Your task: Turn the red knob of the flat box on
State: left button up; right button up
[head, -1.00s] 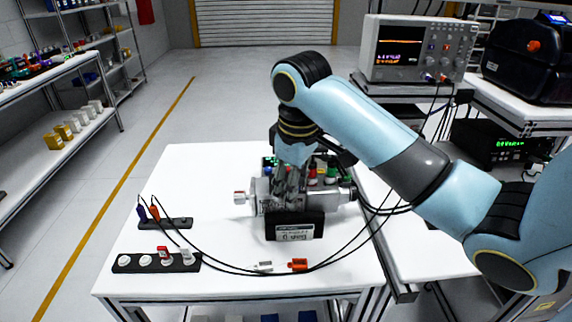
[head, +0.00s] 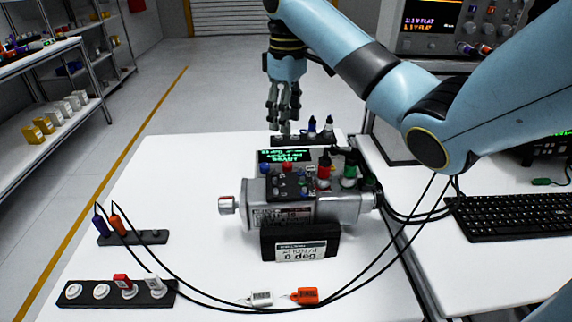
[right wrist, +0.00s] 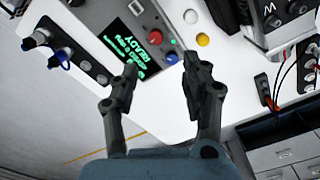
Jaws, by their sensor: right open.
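The flat box shows best in the right wrist view, a grey panel (right wrist: 118,32) with a lit green READY display. Its red knob (right wrist: 155,37) stands beside the display, with a blue knob (right wrist: 172,58) near it. In the head view the box's display (head: 285,156) shows behind the servo motor (head: 310,205), which hides much of the box. My right gripper (head: 284,128) hangs behind the box, above the back of the table. In the right wrist view its fingers (right wrist: 160,66) are apart and empty, below the red knob in the picture. My left gripper is not in view.
A dark rack with blue and white plugs (head: 313,128) stands by my right gripper. Red and green plugs (head: 337,172) rise beside the box. Black cables loop over the front of the table (head: 200,270). A keyboard (head: 510,216) lies at right.

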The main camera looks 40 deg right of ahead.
aim_at(287, 164)
jog(key=f, duration=0.8)
jog(key=f+b, duration=0.1)
jog(key=f, duration=0.3)
jog(key=shift+w+d, duration=0.3)
jog(key=shift+c, duration=0.2)
grip_shut()
